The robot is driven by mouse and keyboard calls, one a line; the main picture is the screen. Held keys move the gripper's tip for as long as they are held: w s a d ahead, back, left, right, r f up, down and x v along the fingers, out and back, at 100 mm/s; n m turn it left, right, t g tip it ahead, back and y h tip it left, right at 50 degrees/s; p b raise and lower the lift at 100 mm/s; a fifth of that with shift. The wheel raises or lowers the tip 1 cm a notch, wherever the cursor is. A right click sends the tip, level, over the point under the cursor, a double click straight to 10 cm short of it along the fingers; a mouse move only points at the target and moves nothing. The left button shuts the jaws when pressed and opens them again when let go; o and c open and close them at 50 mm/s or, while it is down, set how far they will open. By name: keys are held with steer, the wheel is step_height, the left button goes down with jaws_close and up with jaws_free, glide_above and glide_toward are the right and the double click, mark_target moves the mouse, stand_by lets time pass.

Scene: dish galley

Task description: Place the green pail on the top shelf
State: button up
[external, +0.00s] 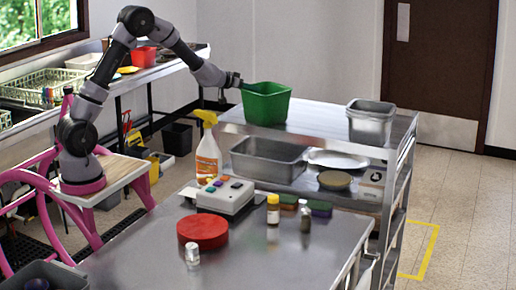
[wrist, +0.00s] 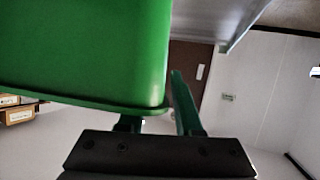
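The green pail (external: 265,103) is upright at the left end of the cart's top shelf (external: 310,122). I cannot tell whether its base touches the shelf or hangs just above it. My gripper (external: 239,83) is at the pail's upper left rim. In the wrist view the green pail (wrist: 85,50) fills the upper left. My gripper (wrist: 158,115) has one finger outside the pail and the other partly hidden by it, with the pail's rim wall between them. The top shelf (wrist: 212,18) shows beyond the pail.
Grey tubs (external: 371,122) stand at the right of the top shelf; the middle is clear. The lower shelf holds a metal basin (external: 268,160) and a white plate (external: 337,159).

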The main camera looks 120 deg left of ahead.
steer(key=v, duration=1.1)
steer(key=w+d+r+m+t+h, duration=0.1)
steer(key=w+d+r+m+h, duration=0.3)
steer(key=d, duration=0.6)
steer(key=w+d+r+m+t, duration=0.1)
steer(key=w+d+r+t, duration=0.1)
steer(key=w+d, duration=0.6)
steer(key=d+r+m+h, duration=0.2)
steer(key=d+m+h, duration=0.15)
steer(key=d, duration=1.25)
steer(key=s+d+m+g+h, duration=0.1)
steer(key=s+d+m, duration=0.4)
steer(key=d, duration=0.5)
steer(key=s+d+m+h, duration=0.2)
steer(key=s+d+m, duration=0.3)
steer(key=s+d, duration=0.5)
steer(key=shift+s+d+g, duration=0.3)
steer(key=shift+d+g, duration=0.1)
steer(key=shift+d, duration=0.3)
